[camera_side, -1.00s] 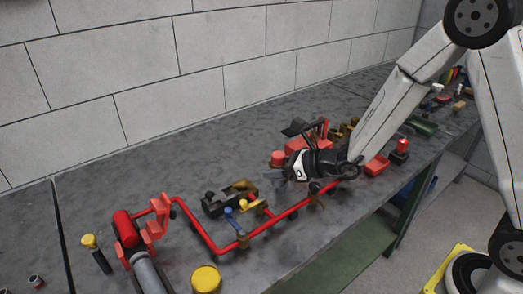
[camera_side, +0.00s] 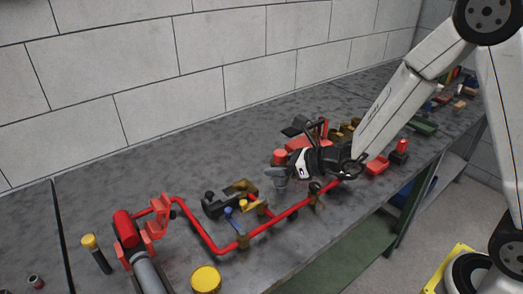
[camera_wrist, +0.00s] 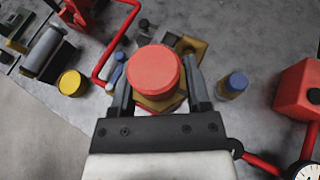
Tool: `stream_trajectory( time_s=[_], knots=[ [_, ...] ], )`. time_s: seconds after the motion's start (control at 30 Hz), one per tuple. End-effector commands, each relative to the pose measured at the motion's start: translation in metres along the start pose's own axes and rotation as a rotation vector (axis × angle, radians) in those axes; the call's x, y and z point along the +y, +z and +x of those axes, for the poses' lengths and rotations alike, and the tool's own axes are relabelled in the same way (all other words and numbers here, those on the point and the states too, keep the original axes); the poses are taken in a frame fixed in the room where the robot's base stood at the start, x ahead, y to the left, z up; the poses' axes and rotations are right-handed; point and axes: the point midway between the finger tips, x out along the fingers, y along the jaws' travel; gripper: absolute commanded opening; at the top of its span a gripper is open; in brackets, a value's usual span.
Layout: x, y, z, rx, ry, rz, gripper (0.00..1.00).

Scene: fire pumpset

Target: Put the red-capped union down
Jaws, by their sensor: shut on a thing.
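The red-capped union (camera_wrist: 155,72) has a round red top and a brass-coloured body below it. In the wrist view it sits between the two fingers of my gripper (camera_wrist: 158,92), which is shut on it. In the side view my gripper (camera_side: 285,172) is above the grey bench near the red pipe, with the red cap (camera_side: 280,157) at its fingertips. The union's lower end is hidden, so I cannot tell whether it touches the bench.
A red pipe (camera_side: 213,243) runs along the bench (camera_side: 90,190). A blue-capped part (camera_wrist: 233,84) is right of the fingers in the wrist view. A yellow-capped part (camera_side: 205,279) stands near the front edge. A red box (camera_wrist: 298,88) and a gauge (camera_wrist: 308,171) are at right.

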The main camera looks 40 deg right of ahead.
Motion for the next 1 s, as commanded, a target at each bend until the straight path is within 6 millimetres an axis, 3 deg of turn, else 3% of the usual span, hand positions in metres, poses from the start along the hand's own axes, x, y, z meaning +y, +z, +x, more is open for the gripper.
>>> stream_trajectory(
  time_s=[0.37,1.0],
  knots=[
    [0.0,0.047,-0.019,-0.011,-0.001,-0.004,0.0],
    [0.0,0.163,-0.067,-0.01,-0.002,-0.007,0.0]
  ],
)
